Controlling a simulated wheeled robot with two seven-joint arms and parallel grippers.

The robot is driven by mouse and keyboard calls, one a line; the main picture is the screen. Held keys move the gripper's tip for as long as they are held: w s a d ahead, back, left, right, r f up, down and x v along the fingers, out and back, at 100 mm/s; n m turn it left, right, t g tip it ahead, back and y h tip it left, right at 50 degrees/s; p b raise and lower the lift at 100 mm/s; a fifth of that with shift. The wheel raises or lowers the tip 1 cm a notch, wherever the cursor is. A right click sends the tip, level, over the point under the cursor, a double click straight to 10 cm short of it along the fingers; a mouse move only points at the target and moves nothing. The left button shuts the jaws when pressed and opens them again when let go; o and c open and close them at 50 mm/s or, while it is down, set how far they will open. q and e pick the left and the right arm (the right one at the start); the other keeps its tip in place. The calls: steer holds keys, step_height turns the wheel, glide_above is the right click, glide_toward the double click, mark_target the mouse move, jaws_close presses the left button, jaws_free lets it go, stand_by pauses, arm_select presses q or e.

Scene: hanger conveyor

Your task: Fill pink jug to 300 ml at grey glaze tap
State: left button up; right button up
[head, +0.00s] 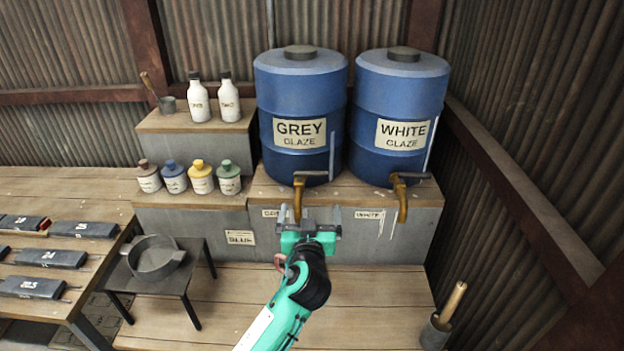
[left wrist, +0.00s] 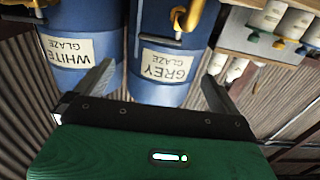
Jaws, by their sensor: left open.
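The blue barrel labelled GREY GLAZE (head: 300,100) stands on a wooden-topped block, with its brass tap (head: 298,196) pointing down at the front. In the left wrist view, which is upside down, the grey tap (left wrist: 188,14) shows at the top edge. My left gripper (head: 309,222) is open, its fingers apart and nothing seen between them, in front of and just right of the tap. A small pinkish-red curved piece (head: 279,262) shows left of my wrist; I cannot tell whether it is part of the pink jug. No whole jug is visible. My right gripper is out of view.
The WHITE GLAZE barrel (head: 402,110) and its tap (head: 400,195) stand at right. Several small bottles and two white bottles (head: 199,100) stand on steps at left. A stool (head: 180,277) holds a grey pan (head: 156,258). A pot with a stick (head: 436,330) stands at lower right.

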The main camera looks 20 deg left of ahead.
mark_target(311, 176)
arm_select(q)
steer(key=p+x, duration=0.4)
steer(key=x, duration=0.8)
steer(key=shift+w, duration=0.1)
steer(key=shift+w+a+f+p, duration=0.1)
steer(key=shift+w+a+p, duration=0.15)
steer(key=shift+w+p, duration=0.35)
steer(key=shift+w, duration=0.1)
